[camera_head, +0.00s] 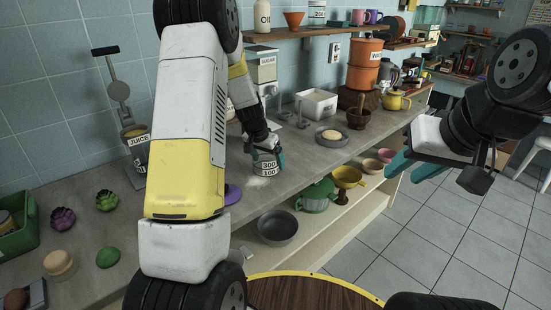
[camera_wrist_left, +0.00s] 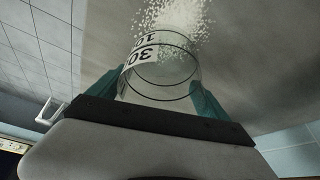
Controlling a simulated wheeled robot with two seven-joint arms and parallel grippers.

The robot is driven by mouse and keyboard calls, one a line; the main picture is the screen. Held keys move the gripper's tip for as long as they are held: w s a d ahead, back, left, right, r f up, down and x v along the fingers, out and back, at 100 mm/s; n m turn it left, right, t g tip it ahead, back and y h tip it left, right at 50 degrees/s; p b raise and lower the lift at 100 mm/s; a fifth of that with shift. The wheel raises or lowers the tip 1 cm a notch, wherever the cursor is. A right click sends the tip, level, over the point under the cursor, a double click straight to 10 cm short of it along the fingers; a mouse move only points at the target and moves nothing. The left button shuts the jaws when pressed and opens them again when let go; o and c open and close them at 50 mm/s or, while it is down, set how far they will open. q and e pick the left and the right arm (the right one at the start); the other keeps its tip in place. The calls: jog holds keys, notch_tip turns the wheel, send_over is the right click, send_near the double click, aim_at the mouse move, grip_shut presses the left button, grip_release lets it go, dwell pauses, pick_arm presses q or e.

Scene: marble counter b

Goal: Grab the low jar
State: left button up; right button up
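The low jar (camera_head: 266,166) is a short clear container with a white label showing 300 and 100, at the counter's front edge. My left gripper (camera_head: 265,158) reaches down to it from behind my arm. In the left wrist view the jar (camera_wrist_left: 160,75) sits between the two teal fingers (camera_wrist_left: 155,95), which press against its sides. White granules (camera_wrist_left: 172,25) lie at the jar's far end and show as a pale patch on the counter (camera_head: 258,182). I cannot tell whether the jar is lifted. My right gripper (camera_head: 414,170) is open and empty over the floor, right of the counter.
A grey plate (camera_head: 316,137) with a round bun, a white bin (camera_head: 316,104) and a dark mortar (camera_head: 358,118) stand right of the jar. A lower shelf (camera_head: 325,215) holds bowls and a green colander.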

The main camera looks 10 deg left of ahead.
pick_arm(q)
jog(key=c, duration=1.1)
jog(key=shift+o, duration=0.2)
